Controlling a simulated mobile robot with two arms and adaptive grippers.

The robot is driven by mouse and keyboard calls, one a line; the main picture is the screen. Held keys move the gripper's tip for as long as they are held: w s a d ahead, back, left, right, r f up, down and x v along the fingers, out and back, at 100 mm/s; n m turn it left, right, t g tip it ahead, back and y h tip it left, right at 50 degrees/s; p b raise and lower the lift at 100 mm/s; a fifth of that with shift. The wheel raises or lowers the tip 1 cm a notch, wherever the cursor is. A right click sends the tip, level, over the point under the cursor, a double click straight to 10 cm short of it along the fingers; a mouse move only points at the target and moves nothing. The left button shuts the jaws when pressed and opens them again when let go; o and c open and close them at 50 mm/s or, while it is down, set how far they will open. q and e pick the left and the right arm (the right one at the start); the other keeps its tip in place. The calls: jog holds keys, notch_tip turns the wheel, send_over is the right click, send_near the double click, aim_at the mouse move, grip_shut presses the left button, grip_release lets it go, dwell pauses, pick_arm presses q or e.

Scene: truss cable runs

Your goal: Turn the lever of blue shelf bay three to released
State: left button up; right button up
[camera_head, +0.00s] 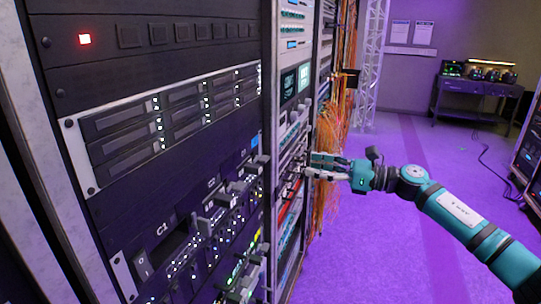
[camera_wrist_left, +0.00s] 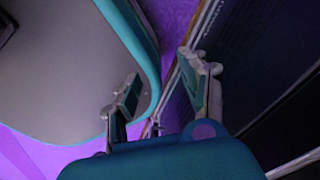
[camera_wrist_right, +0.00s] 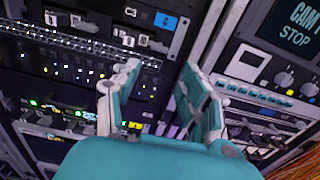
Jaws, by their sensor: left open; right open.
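The shelf with the blue tag (camera_head: 255,140) is a dark row of bays in the near rack; its first bay at left is marked C1 (camera_head: 162,229). Grey levers (camera_head: 204,227) stick out along the row. In the right wrist view the blue tag (camera_wrist_right: 165,21) and some levers (camera_wrist_right: 128,40) lie beyond the fingers. My right gripper (camera_head: 308,166) is open and empty, right of the levers, in front of the neighbouring rack. My left gripper (camera_wrist_left: 160,84) is open and empty.
A second lever row (camera_head: 240,290) sits lower down. A panel reading STOP (camera_wrist_right: 295,38) and knobs are right of my right fingers. Orange cables (camera_head: 330,140) hang beside the racks.

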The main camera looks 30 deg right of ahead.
aim_at(268, 159)
jog(key=p+x, duration=0.4)
jog(key=x, duration=0.7)
jog(key=shift+w+r, duration=0.1)
jog(key=shift+r, duration=0.05)
jog(key=shift+w+a, duration=0.4)
jog(key=c, duration=0.9)
jog(key=shift+o, duration=0.2)
